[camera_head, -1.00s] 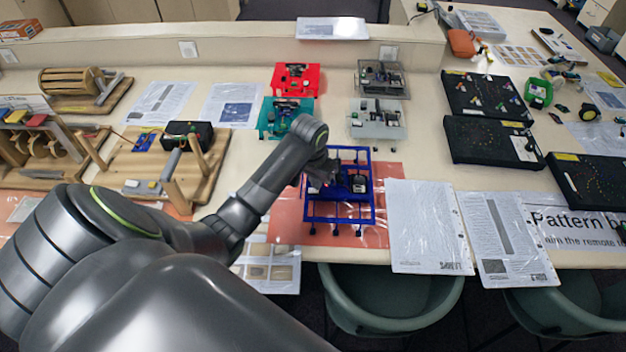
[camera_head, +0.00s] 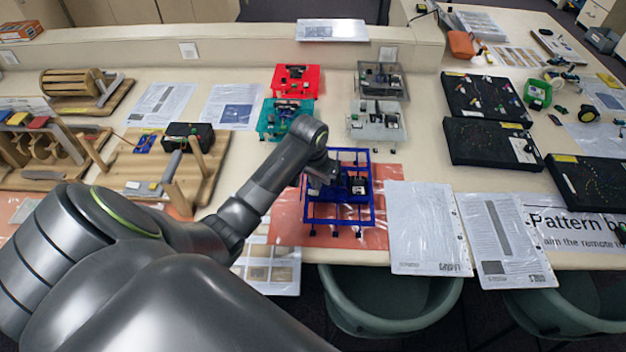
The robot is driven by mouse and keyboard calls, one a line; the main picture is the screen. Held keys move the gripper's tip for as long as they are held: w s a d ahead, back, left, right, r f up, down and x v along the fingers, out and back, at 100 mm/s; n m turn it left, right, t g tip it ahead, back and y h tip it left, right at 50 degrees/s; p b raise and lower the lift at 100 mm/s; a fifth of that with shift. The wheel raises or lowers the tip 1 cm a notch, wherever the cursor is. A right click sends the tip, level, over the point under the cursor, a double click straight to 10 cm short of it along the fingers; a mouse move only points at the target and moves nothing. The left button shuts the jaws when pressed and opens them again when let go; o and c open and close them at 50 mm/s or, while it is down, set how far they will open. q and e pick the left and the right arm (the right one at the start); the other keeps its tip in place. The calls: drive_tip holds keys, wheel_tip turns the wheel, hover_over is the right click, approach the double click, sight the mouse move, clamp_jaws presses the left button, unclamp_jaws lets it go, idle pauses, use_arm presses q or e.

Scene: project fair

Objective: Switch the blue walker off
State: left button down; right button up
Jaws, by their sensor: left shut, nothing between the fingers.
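The blue walker (camera_head: 366,211), an open blue frame with small parts inside, stands on an orange-red sheet (camera_head: 285,222) at the middle of the table. My left gripper (camera_head: 320,183) is shut and empty. It points down at the left part of the walker's top, over or just inside the frame. It hides that part of the walker, and I cannot tell if it touches. The switch cannot be made out. My right gripper is not in view.
A red walker (camera_head: 296,78), a teal one (camera_head: 275,120) and two grey ones (camera_head: 376,123) (camera_head: 383,80) stand behind. Wooden models (camera_head: 150,170) are at left, black boards (camera_head: 492,143) at right. Papers (camera_head: 428,226) lie right of the blue walker; green chairs (camera_head: 392,300) stand in front.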

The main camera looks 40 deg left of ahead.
sight(316, 193)
use_arm(q)
drive_tip(key=shift+r, duration=2.7)
drive_tip(key=shift+f, duration=0.1)
